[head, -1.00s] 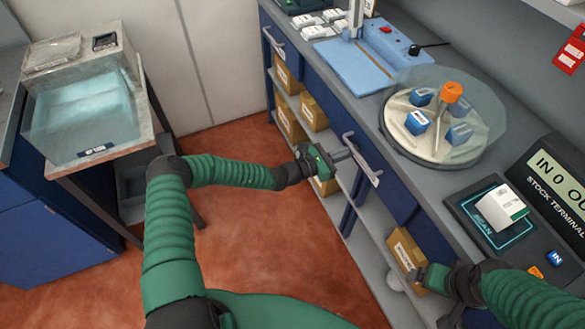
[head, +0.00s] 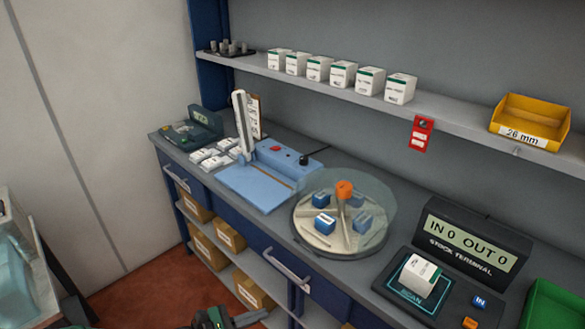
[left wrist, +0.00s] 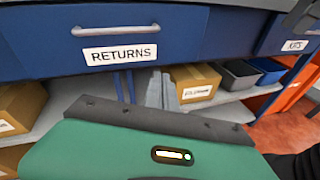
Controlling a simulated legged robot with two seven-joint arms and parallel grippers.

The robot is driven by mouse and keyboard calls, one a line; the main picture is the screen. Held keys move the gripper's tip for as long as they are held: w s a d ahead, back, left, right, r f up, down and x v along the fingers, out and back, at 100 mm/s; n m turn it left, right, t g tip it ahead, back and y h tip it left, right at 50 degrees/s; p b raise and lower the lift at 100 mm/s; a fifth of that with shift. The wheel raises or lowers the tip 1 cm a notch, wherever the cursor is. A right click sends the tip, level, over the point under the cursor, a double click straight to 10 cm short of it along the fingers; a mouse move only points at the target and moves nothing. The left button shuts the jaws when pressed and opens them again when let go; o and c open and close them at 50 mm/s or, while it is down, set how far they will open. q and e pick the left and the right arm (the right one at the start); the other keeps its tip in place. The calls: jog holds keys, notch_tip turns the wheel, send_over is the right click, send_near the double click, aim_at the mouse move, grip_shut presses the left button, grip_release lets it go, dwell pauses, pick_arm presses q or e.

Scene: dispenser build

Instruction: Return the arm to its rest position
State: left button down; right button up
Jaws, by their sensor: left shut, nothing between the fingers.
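My left gripper (head: 250,317) shows at the bottom edge of the head view, low in front of the bench; most of its arm is out of the frame. In the left wrist view its grey fingers (left wrist: 160,92) are shut with nothing between them. They stand in front of the shelf below a blue drawer marked RETURNS (left wrist: 120,54). The drawer looks shut. My right gripper is not in view.
The bench carries a blue press (head: 262,175), a round carousel (head: 340,225) with blue blocks, and a stock terminal (head: 465,240) with a white box (head: 420,275) on its scan pad. Cardboard boxes (head: 228,235) fill the lower shelves. A drawer handle (head: 287,270) juts out.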

pick_arm(q)
jog(key=s+r+m+g+y+p, duration=0.25)
jog(key=s+m+g+y, duration=0.5)
jog(key=s+m, duration=0.7)
jog(key=s+a+r+m+t+y+p, duration=0.1)
jog(key=s+a+r+m+y+p, duration=0.2)
jog(key=r, duration=1)
jog(key=a+m+y, duration=0.3)
jog(key=a+m, duration=0.1)
jog(key=shift+s+a+m+t, duration=0.3)
jog(key=shift+m+t, duration=0.05)
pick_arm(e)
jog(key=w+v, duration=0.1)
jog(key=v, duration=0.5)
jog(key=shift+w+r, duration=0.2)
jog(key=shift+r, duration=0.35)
pick_arm(q)
jog(key=shift+s+d+r, duration=0.1)
jog(key=shift+d, duration=0.15)
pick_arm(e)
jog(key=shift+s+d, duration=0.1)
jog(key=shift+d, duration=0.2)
pick_arm(q)
jog(key=shift+a, duration=0.25)
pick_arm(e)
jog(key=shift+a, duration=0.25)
pick_arm(q)
jog(key=shift+d, duration=0.1)
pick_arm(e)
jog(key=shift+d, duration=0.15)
